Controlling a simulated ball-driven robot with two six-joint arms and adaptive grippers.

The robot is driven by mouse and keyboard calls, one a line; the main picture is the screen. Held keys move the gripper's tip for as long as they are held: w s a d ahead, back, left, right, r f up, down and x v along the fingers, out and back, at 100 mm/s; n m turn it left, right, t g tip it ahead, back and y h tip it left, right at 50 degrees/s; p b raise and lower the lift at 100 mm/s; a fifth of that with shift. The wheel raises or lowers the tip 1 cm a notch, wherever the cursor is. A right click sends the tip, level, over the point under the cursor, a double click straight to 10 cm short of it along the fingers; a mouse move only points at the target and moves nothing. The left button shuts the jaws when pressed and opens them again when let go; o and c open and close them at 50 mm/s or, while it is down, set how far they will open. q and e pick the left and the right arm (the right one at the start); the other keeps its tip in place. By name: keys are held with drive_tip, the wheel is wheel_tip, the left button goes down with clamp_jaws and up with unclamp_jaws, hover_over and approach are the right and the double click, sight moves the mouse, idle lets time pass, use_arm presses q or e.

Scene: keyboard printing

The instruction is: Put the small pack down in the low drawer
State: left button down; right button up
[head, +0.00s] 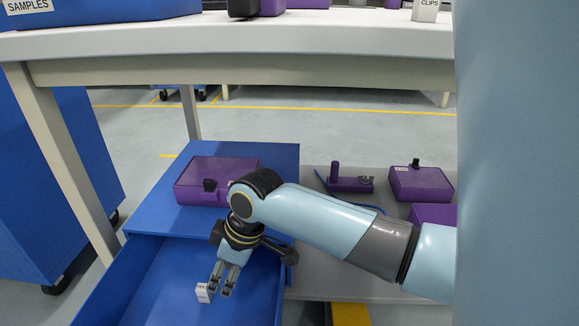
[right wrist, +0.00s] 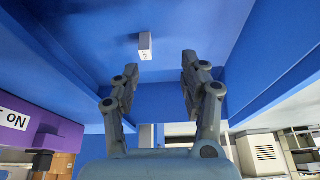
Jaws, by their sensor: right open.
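The small pack (head: 203,293) is a little white box with dark print. It is inside the blue low drawer (head: 160,275), just left of my right gripper's fingertips in the head view. My right gripper (head: 221,289) reaches down into the drawer with its fingers apart and empty. In the right wrist view the small pack (right wrist: 146,46) shows beyond the open fingers (right wrist: 160,66), against the blue drawer surface with a shadow beside it. It appears apart from both fingers. My left gripper is not in view.
A purple case (head: 215,172) lies on the blue cabinet top (head: 278,156) behind the drawer. A white table (head: 250,38) stands above. Purple items, including a case (head: 421,184), lie on a grey surface at right. Another blue cabinet (head: 45,160) stands at left.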

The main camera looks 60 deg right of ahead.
drive_tip(key=s+a+r+m+h, duration=0.1)
drive_tip(key=s+r, duration=0.3)
drive_tip(key=s, duration=0.5)
drive_tip(key=s+a+r+m+h, duration=0.1)
drive_tip(key=s+r+m, duration=0.2)
drive_tip(key=s, duration=0.7)
drive_tip(key=shift+v, duration=0.8)
